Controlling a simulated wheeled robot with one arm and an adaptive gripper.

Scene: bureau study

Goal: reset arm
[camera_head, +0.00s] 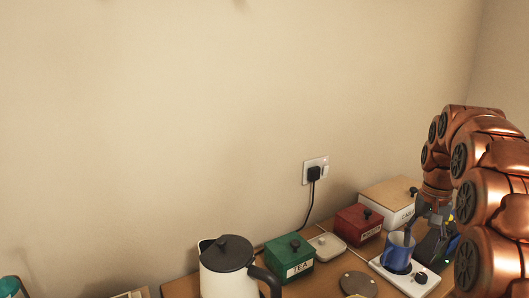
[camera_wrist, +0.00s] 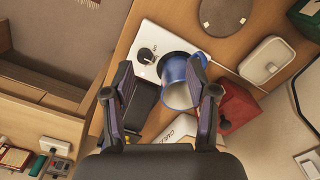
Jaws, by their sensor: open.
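My copper-coloured arm fills the right of the head view. My gripper (camera_head: 432,240) is low over the desk, just right of a blue mug (camera_head: 397,252), and partly hidden by the arm. In the wrist view, my gripper (camera_wrist: 161,75) is open, with its two dark fingers spread and nothing gripped. The blue mug (camera_wrist: 176,92) appears between and beyond the fingers there; I cannot tell the exact gap. The mug stands on a white plate unit (camera_head: 405,279) with a black knob.
A red box (camera_head: 358,225), a white lidded box (camera_head: 385,203), a green tea box (camera_head: 289,262) and a kettle (camera_head: 226,270) stand along the wall. A round disc (camera_head: 358,284) lies in front. The wall has a socket (camera_head: 315,170). Space above the desk is free.

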